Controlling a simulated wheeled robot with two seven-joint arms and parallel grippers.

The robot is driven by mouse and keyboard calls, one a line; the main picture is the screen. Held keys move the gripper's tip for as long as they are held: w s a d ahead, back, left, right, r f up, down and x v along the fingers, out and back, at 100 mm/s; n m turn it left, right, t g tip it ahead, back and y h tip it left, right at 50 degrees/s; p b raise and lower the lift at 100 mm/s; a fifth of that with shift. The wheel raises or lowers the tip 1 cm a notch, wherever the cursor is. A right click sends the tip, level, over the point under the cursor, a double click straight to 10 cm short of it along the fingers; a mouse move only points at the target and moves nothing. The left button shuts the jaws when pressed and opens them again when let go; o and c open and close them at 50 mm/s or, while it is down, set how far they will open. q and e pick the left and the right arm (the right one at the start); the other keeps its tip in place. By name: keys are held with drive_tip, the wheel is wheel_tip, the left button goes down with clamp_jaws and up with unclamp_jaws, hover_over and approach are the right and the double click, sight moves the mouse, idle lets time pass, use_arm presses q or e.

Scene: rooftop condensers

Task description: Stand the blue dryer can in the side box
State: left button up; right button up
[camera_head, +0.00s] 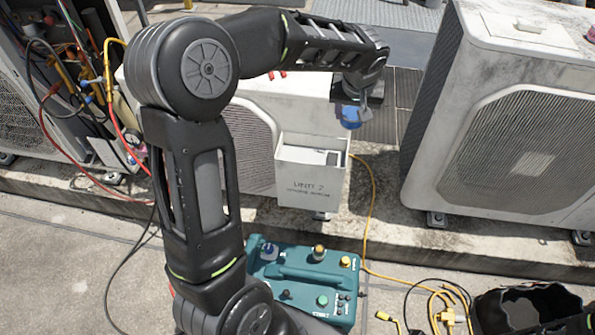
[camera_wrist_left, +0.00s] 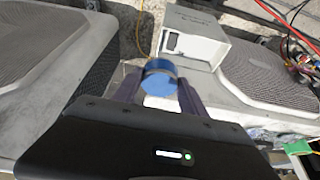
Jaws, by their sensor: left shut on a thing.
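The blue dryer can (camera_head: 350,117) hangs in my left gripper (camera_head: 360,100), to the right of the side box and near its upper edge. In the left wrist view the blue can (camera_wrist_left: 159,82) sits between the two fingers of my left gripper (camera_wrist_left: 158,92), which is shut on it. My right gripper is not in view.
A large condenser (camera_head: 500,130) stands at the right, with a gap between it and the middle one. A teal machine (camera_head: 305,285) lies in front of the box. A yellow cable (camera_head: 371,210) runs down past the box. Hoses and open wiring (camera_head: 85,95) are at the left.

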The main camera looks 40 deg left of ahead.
use_arm(q)
drive_tip(key=a+f+n+g+y+b, duration=0.1)
drive_tip(key=a+f+n+g+b, duration=0.1)
drive_tip(key=a+f+n+b, duration=0.6)
drive_tip(key=a+f+b, duration=0.5)
drive_tip(key=a+f, duration=0.2)
drive_tip(key=a, duration=0.1)
drive_tip(key=shift+a+y, duration=0.2)
drive_tip(key=shift+y, duration=0.2)
drive_tip(key=shift+s+d, duration=0.1)
drive_tip(key=shift+d, duration=0.2)
drive_tip(key=shift+f+b, duration=0.75)
drive_tip(key=shift+f, duration=1.7)
